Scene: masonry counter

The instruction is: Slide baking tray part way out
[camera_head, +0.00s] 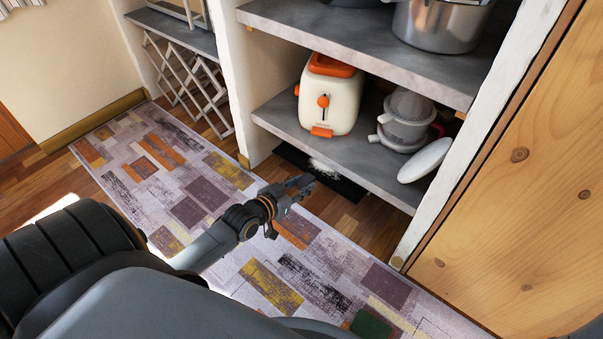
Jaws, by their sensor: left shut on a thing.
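The baking tray (291,155) is a flat dark sheet lying low under the bottom shelf of the masonry counter. A whitish patch shows on its upper face near the middle. Its rear part is hidden beneath the shelf. My left gripper (303,184) reaches in from the left and is shut on the tray's front edge. The fingertips are small in the picture, and the exact contact is partly hidden by the gripper itself. My right gripper is not in view.
The lower shelf (289,120) above the tray holds a white and orange toaster (341,97), stacked grey cups and a white plate (425,160). A metal pot (440,24) stands on the upper shelf. A patterned rug (205,190) covers the floor in front. A wooden panel (520,200) stands right.

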